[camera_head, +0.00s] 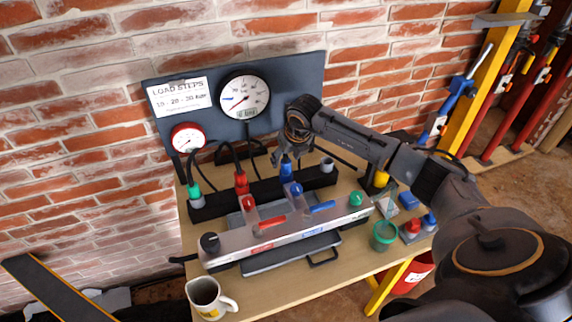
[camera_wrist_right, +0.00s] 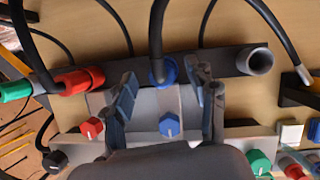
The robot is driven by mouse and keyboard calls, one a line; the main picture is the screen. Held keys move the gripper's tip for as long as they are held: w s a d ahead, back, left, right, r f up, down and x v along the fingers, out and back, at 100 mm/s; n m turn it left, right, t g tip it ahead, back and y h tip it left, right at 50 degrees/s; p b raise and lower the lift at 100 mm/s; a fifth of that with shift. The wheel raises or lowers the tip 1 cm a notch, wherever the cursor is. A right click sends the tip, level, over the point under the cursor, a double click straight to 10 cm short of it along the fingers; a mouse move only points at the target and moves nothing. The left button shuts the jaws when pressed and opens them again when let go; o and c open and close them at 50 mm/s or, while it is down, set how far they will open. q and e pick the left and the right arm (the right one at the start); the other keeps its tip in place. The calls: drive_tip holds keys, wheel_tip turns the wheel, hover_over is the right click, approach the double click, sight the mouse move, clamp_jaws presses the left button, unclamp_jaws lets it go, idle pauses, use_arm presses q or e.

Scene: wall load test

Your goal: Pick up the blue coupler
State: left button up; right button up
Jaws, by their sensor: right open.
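The blue coupler (camera_head: 286,167) sits at the end of a black hose, at the dark rail (camera_head: 222,200) on the table. It also shows in the right wrist view (camera_wrist_right: 162,73), between red and grey parts of the rail. My right gripper (camera_head: 289,152) is above the coupler, pointing down. In the right wrist view its open fingers (camera_wrist_right: 161,80) stand on either side of the coupler, with visible gaps. A blue knob (camera_wrist_right: 169,124) lies nearer the gripper's palm. My left gripper is out of view.
Red (camera_head: 241,182) and green (camera_head: 194,191) couplers with hoses stand left on the rail. The grey manifold (camera_head: 235,243) with knobs and levers is in front. A gauge panel (camera_head: 290,75) stands behind. A mug (camera_head: 205,295) and green cup (camera_head: 383,236) are near the table's front.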

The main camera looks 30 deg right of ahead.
drive_tip(key=shift+x, duration=1)
drive_tip(key=shift+s, duration=0.1)
drive_tip(key=shift+c, duration=0.4)
clamp_jaws()
drive_tip(key=shift+r, duration=0.15)
drive_tip(key=shift+r+b, duration=0.4)
drive_tip(key=shift+r, duration=0.1)
drive_tip(key=s+a+r+b, duration=0.4)
drive_tip(key=s+a+r, duration=0.3)
drive_tip(key=s+r, duration=0.4)
drive_tip(key=shift+s+a+r+b, duration=0.2)
drive_tip(key=shift+s+r+b, duration=0.2)
drive_tip(key=shift+r, duration=0.05)
